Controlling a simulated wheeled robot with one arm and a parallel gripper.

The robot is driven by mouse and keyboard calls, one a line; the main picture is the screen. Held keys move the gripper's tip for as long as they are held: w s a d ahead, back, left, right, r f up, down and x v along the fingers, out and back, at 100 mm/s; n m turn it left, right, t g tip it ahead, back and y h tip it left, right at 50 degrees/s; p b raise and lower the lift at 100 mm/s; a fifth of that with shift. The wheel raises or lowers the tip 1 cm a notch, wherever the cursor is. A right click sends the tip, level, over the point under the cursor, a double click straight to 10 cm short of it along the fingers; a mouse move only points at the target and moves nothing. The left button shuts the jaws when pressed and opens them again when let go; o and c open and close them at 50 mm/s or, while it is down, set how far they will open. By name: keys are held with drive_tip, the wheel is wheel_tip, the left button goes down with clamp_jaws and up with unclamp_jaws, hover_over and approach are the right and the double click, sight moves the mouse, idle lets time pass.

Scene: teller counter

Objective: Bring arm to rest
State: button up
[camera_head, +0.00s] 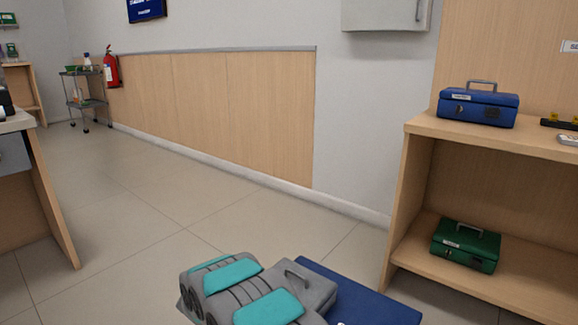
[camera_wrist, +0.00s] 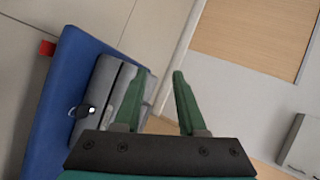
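My gripper (camera_wrist: 160,72) shows in the wrist view with its two green fingers apart, open and with nothing between them. My arm (camera_head: 268,306), grey with teal covers, is folded low at the bottom of the head view; its fingers cannot be made out there. A grey box with a handle (camera_head: 318,287) sits beside the arm on a flat blue surface (camera_head: 365,300). In the wrist view the grey box (camera_wrist: 98,92) lies left of the fingers, partly behind the left one, on the blue surface (camera_wrist: 50,130). I cannot tell whether they touch.
A wooden shelf unit (camera_head: 415,125) stands at right, with a blue cash box (camera_head: 479,108) on top and a green cash box (camera_head: 466,247) below. A desk (camera_head: 50,200) is at left. The floor between is clear.

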wheel_tip(320, 180, up, 11)
drive_tip(key=s+d+n+g+y+p, duration=0.1)
drive_tip(key=s+n+g+y+p, duration=0.15)
drive_tip(key=n+y, duration=0.2)
drive_tip(key=s+d+r+n+g+y+p, duration=0.1)
drive_tip(key=s+d+r+n+g, duration=0.1)
drive_tip(key=s+d+r+n, duration=0.3)
drive_tip(key=s+d+r+n+g, duration=0.1)
drive_tip(key=s+r, duration=0.3)
drive_tip(key=s, duration=0.3)
drive_tip(key=s+d+r+n+g+h+p, duration=0.1)
drive_tip(key=s+d+r+n+g, duration=0.1)
drive_tip(key=s+d, duration=0.6)
drive_tip(key=s+d+r+n+g+h+p, duration=0.1)
drive_tip(key=s+d, duration=0.7)
drive_tip(key=s, duration=1.1)
drive_tip(key=s+d+r+n+g+h+p, duration=0.2)
drive_tip(key=s+d+n+g, duration=0.3)
drive_tip(key=s+d, duration=0.4)
drive_tip(key=s+r+g, duration=0.1)
drive_tip(key=s, duration=0.3)
drive_tip(key=shift+s+r+p, duration=0.2)
drive_tip(key=shift+s+p, duration=0.05)
drive_tip(key=shift+p, duration=0.05)
drive_tip(key=shift+o, duration=0.4)
